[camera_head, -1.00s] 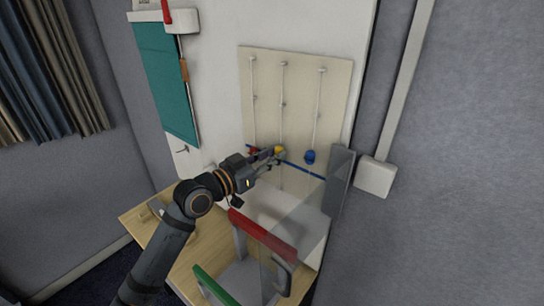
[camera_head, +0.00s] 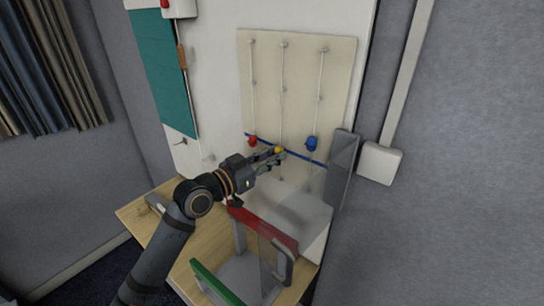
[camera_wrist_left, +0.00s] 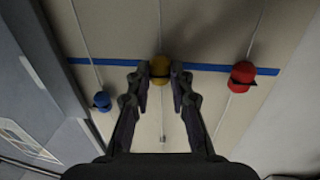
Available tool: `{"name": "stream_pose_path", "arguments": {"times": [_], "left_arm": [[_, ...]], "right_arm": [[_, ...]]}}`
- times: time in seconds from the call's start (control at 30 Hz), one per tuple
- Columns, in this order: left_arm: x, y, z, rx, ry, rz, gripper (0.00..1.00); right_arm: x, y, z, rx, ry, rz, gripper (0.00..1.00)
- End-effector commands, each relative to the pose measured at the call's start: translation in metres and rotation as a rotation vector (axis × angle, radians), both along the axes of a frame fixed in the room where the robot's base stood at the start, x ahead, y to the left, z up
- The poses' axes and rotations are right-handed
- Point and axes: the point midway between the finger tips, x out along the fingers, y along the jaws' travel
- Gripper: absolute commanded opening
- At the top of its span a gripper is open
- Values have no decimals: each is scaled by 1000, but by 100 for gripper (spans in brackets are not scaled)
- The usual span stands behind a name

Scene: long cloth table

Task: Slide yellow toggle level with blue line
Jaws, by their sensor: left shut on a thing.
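A pale board (camera_head: 333,60) carries three vertical rails with a red toggle (camera_head: 252,141), a yellow toggle (camera_head: 279,150) and a blue toggle (camera_head: 312,143). A blue line (camera_head: 318,163) crosses its lower part. My left gripper (camera_head: 274,155) is shut on the yellow toggle, which sits on the blue line. The wrist view shows the yellow toggle (camera_wrist_left: 160,67) between the fingertips, overlapping the blue line (camera_wrist_left: 210,67). The red toggle (camera_wrist_left: 242,75) also overlaps the line. The blue toggle stands above the line in the head view. My right gripper is out of view.
A grey panel (camera_head: 341,175) stands upright at the board's lower right. Below are a wooden table (camera_head: 145,215) and a see-through item with a red bar (camera_head: 262,230) and a green bar (camera_head: 216,284). A teal sheet (camera_head: 160,70) hangs at left.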

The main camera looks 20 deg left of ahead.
Motion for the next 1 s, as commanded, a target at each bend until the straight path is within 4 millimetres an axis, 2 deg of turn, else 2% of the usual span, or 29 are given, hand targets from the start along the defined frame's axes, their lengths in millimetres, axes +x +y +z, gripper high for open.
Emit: {"name": "stream_pose_path", "arguments": {"times": [0.03, 0.2, 0.53, 0.67, 0.9, 1.0], "left_arm": [[0, 0, 0, 0, 1, 0, 24], [0, 0, 0, 0, 0, 0, 45], [0, 0, 5, 1, -3, -1, 45], [0, 0, 27, 3, -7, 0, 45], [0, 0, 80, 1, -6, 1, 45], [0, 0, 92, 1, -3, 0, 45]], "right_arm": [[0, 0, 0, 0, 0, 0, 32], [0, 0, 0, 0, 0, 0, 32], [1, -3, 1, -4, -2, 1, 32], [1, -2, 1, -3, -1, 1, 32], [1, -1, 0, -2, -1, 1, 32], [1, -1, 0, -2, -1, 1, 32]]}}
